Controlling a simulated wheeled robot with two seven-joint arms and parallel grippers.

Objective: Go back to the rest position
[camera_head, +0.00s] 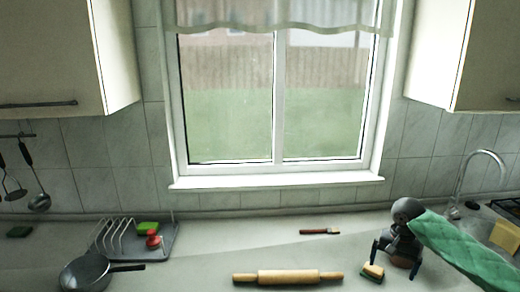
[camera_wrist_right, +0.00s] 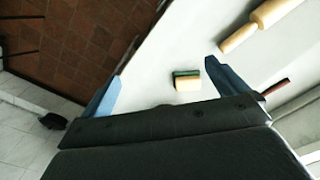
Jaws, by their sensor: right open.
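My right gripper (camera_head: 395,250) is over the right part of the counter, at the end of my right arm, which comes in from the right. In the wrist view the blue fingers of the right gripper (camera_wrist_right: 164,68) are spread wide with nothing held between them. A yellow and green sponge (camera_head: 373,271) lies on the counter just left of the gripper; in the wrist view the sponge (camera_wrist_right: 187,82) shows beyond the gap between the fingers, apart from both. A small reddish-brown shape shows under the gripper and is mostly hidden. My left gripper is not in view.
A rolling pin (camera_head: 288,277) lies at the front middle, with a brush (camera_head: 320,231) behind it. A tap (camera_head: 478,160) is right. The counter's middle left is clear.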

